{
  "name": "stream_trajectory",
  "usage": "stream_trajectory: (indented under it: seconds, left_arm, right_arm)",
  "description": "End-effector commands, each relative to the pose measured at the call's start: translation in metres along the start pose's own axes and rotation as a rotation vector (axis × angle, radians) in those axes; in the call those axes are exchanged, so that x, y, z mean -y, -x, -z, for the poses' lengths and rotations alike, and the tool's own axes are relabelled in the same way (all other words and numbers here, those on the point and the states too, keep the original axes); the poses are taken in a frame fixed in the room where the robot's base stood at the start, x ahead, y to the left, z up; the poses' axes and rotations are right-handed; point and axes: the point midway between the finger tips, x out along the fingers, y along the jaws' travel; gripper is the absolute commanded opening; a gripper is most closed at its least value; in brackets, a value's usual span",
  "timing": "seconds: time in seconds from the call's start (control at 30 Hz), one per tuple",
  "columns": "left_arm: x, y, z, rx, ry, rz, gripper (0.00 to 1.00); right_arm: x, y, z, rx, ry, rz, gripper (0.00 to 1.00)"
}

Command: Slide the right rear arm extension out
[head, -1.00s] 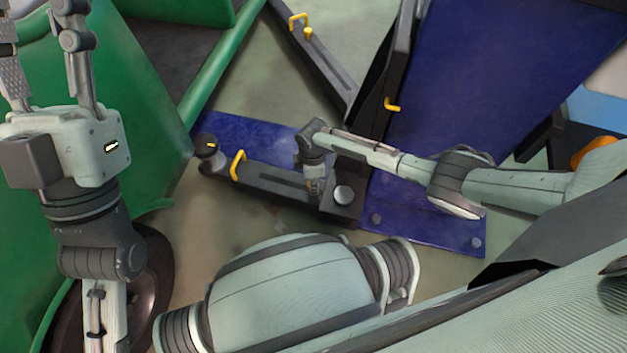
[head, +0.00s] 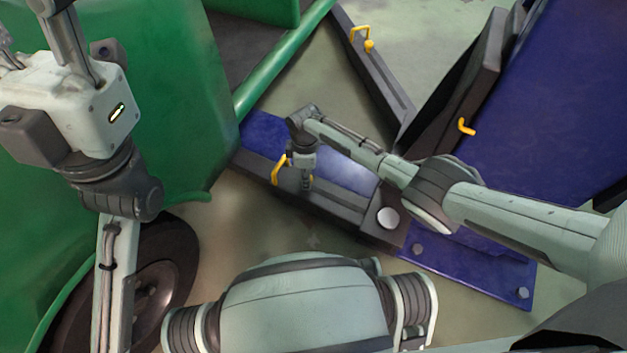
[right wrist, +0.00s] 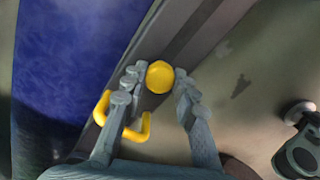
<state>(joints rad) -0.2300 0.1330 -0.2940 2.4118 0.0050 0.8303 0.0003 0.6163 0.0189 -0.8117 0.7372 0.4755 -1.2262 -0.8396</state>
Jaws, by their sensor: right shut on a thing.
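A long dark lift arm (head: 335,205) lies low beside a blue base plate (head: 470,273). It carries a yellow bar handle (head: 277,172), which also shows in the right wrist view (right wrist: 112,125). A round yellow knob (right wrist: 159,77) sits on the arm near that handle. My right gripper (head: 306,186) reaches down onto the arm just right of the handle. In the right wrist view its fingers (right wrist: 155,90) are on both sides of the knob, shut on it. The arm's outer end is hidden by the green vehicle. My left gripper (head: 40,25) is raised, fingers apart, tips cut off.
A green vehicle (head: 180,100) with a dark wheel (head: 155,285) stands at left. A second dark arm (head: 375,75) with its own yellow handle lies behind. A tall blue column (head: 560,110) stands at right. Bare floor (head: 260,230) shows in front of the arm.

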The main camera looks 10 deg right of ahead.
Motion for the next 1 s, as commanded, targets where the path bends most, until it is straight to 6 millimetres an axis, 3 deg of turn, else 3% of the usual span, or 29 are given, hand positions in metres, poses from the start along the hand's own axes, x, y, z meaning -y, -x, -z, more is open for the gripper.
stream_trajectory:
  seconds: [0.33, 0.37, 0.5, 0.83, 1.0]
  left_arm:
    - [0.000, 0.000, 0.000, 0.000, 0.000, -0.002, 0.40]
    - [0.000, 0.000, 0.000, 0.000, 0.000, -0.002, 0.40]
    - [0.000, 0.000, 0.000, -0.001, -0.001, -0.002, 0.40]
    - [0.000, 0.000, -0.001, 0.003, 0.000, -0.001, 0.40]
    - [0.000, 0.000, -0.001, 0.002, 0.000, -0.001, 0.40]
  right_arm:
    - [-0.003, 0.002, 0.008, -0.014, 0.003, -0.011, 0.00]
    - [-0.003, 0.002, 0.008, -0.014, 0.003, -0.011, 0.32]
    - [-0.003, 0.002, 0.007, -0.012, 0.003, -0.010, 0.49]
    - [-0.002, 0.003, 0.004, -0.007, 0.002, -0.006, 0.49]
    - [-0.003, 0.020, 0.004, -0.008, 0.003, -0.009, 0.49]
